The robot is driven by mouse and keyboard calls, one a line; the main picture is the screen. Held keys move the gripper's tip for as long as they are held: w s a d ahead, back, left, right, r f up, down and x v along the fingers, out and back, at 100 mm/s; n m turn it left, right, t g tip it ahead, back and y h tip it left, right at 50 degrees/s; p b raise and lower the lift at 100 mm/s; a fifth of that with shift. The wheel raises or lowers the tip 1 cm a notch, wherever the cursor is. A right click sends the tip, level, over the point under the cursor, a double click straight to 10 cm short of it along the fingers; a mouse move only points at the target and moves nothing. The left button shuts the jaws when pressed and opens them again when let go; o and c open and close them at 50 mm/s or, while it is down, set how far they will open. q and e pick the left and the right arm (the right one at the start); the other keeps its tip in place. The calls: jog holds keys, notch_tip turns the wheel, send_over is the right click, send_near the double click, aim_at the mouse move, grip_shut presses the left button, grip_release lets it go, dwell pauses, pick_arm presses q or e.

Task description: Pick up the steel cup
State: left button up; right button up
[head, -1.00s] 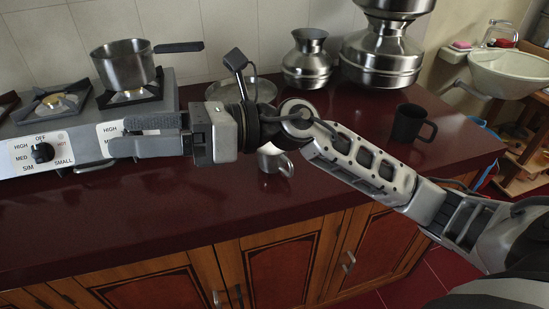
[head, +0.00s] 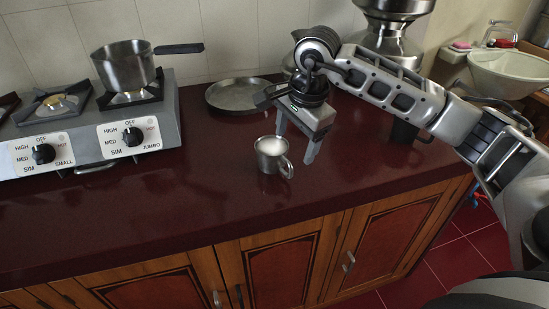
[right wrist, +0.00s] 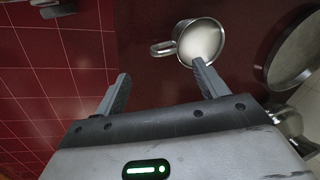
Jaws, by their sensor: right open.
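The steel cup (head: 272,156) stands upright on the dark red counter, its handle toward the lower right in the head view. My right gripper (head: 296,145) is open and empty, pointing down just behind and to the right of the cup. In the right wrist view, the cup (right wrist: 199,42) lies ahead of the fingers, beyond the right fingertip, with its handle pointing left. The open fingers of the right gripper (right wrist: 160,82) have nothing between them. My left gripper is not in view.
A steel plate (head: 238,95) lies behind the cup. A stove (head: 80,140) with a saucepan (head: 124,65) stands at the left. A dark mug (head: 404,131) is partly hidden behind my right arm, near large steel pots (head: 392,42). The counter (head: 180,215) left of the cup is clear.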

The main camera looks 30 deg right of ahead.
aim_at(287, 160)
jog(key=f, duration=0.3)
jog(key=shift+w, duration=0.3)
jog(key=f, duration=0.1)
jog(key=w+f+p, duration=0.1)
jog(key=f, duration=0.2)
jog(key=shift+w+a+f, duration=0.2)
jog(key=shift+w+f, duration=0.05)
jog(key=shift+f, duration=0.35)
jog(key=c, duration=1.2)
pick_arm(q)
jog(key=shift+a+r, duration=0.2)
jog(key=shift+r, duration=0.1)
pick_arm(e)
jog(key=shift+w+r, duration=0.1)
jog(key=shift+c, duration=1.2)
jog(key=shift+r, duration=0.5)
pick_arm(q)
jog(key=b, duration=0.1)
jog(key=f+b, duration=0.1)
jog(key=b, duration=0.1)
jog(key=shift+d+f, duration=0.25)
pick_arm(e)
jog(key=s+a+r, duration=0.7)
jog(key=s+r, duration=0.5)
